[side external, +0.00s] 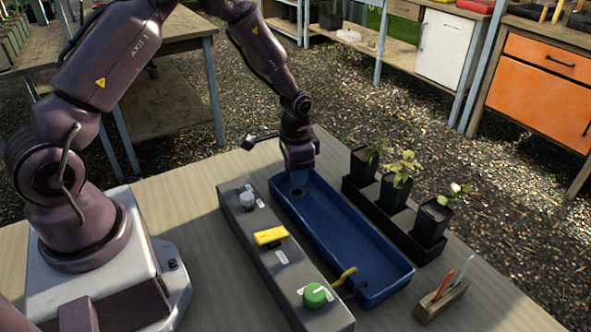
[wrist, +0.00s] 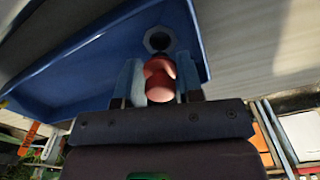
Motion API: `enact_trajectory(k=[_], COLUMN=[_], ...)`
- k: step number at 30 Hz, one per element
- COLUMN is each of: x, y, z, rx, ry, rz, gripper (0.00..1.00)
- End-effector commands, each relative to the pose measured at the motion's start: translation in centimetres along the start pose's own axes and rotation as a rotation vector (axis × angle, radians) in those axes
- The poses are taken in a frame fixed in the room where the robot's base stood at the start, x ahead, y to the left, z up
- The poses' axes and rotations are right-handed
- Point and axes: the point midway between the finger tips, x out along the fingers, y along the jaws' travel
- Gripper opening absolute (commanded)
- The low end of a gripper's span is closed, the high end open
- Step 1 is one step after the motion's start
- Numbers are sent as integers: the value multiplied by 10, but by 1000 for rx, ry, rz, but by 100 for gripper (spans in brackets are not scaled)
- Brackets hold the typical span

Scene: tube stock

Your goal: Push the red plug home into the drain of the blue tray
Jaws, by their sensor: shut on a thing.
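The blue tray (side external: 345,238) stands on the bench, long and shallow. My gripper (side external: 298,180) is over its far end in the side view. In the wrist view my gripper (wrist: 160,82) has its two fingers shut on the red plug (wrist: 160,86). The drain (wrist: 159,40) shows as a dark hole with a pale ring in the tray floor, just beyond the plug. The plug looks apart from the drain, but its height above the floor is hard to tell. In the side view the drain (side external: 297,193) is a dark spot below my fingers, and the plug is hidden.
A grey control box (side external: 283,275) with a grey knob, yellow handle (side external: 270,236) and green knob (side external: 315,294) runs along the tray's left. A black planter (side external: 428,250) with potted plants stands to its right. A wooden block (side external: 440,299) holds tools near the front right.

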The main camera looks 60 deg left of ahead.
Motion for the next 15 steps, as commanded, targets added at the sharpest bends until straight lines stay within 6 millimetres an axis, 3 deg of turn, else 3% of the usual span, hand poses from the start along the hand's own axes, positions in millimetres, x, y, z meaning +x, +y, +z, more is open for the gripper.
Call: enact_trajectory(k=[15], x=[25], y=[0], z=[0], rx=[3], ry=[-1], rz=[-1], gripper=[10])
